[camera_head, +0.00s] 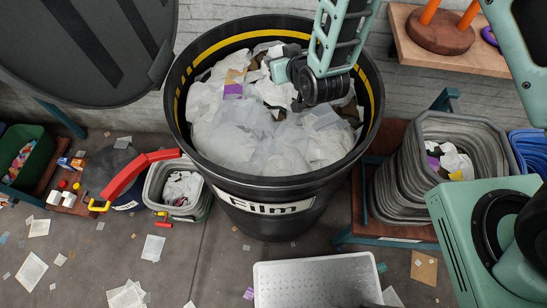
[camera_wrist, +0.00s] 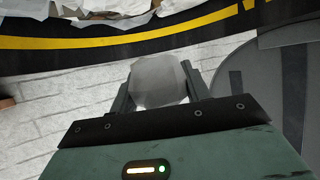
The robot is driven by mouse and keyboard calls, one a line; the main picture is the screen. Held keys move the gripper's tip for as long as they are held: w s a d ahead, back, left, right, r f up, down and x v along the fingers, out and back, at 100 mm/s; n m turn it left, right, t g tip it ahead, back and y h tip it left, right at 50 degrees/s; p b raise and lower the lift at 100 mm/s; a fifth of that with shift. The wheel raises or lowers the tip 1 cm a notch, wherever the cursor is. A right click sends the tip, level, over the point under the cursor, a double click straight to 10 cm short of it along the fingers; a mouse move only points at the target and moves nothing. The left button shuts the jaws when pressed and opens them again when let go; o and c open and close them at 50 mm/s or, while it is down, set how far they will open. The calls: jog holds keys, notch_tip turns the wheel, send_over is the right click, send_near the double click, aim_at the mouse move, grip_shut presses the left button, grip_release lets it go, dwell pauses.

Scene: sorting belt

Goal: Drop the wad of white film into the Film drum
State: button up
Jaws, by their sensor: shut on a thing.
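The wad of white film (camera_wrist: 160,76) shows in the wrist view as a pale, rounded lump. My gripper (camera_wrist: 160,90) is shut on it, with a finger on either side. The black Film drum (camera_head: 262,207) stands in the middle of the head view, labelled "Film" and open at the top. It is heaped with crumpled white film and a few coloured scraps. My wrist is over the drum's far part, inside the rim in the picture. In the head view I cannot tell the held wad from the film behind it. The drum's yellow-striped rim (camera_wrist: 110,42) crosses the wrist view.
A large dark round panel (camera_head: 85,50) stands at upper left. A small grey bin (camera_head: 158,190) and a red bent handle (camera_head: 127,172) are left of the drum. Stacked grey bins (camera_head: 400,180) stand right. A perforated tray (camera_head: 310,283) is in front. Scraps litter the floor.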

jog(key=shift+f+b, duration=1.15)
jog(key=shift+f, duration=1.1)
jog(key=o, duration=1)
jog(key=p+v, duration=1)
jog(key=v, duration=0.7)
jog(key=shift+s+r, duration=0.2)
